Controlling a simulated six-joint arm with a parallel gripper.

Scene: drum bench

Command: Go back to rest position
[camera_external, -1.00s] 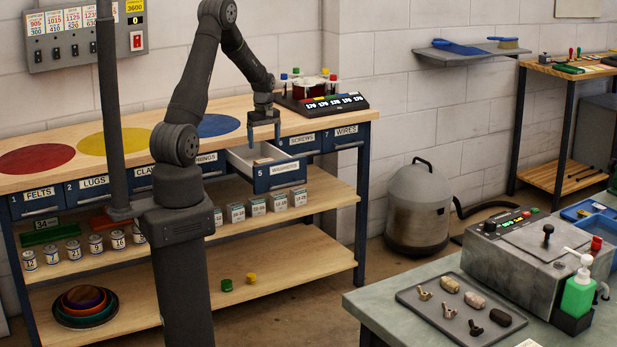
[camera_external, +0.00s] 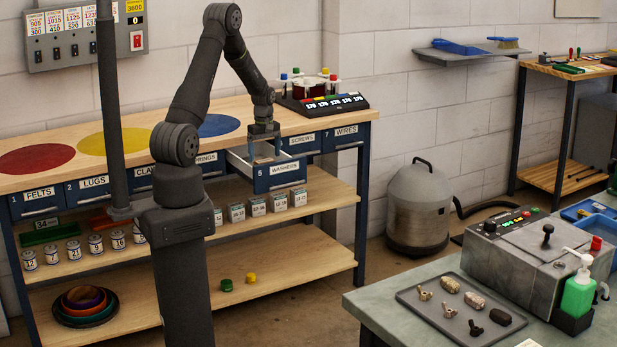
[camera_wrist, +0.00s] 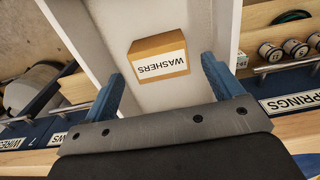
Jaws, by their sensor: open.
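The washers drawer (camera_external: 288,180), number 5, stands pulled out from the bench front. My gripper (camera_external: 263,150) is low over the open drawer, pointing down, with its fingers at the drawer's opening. In the wrist view, my gripper (camera_wrist: 163,76) has its two blue fingers wide apart with nothing held between them. A small tan box (camera_wrist: 172,69) with a white WASHERS label lies on the pale drawer floor (camera_wrist: 110,20), between and beyond the fingers. Whether the fingers touch the drawer walls is unclear.
The bench top (camera_external: 70,130) carries red, yellow and blue discs. A dark vertical post (camera_external: 108,110) rises left of my arm.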

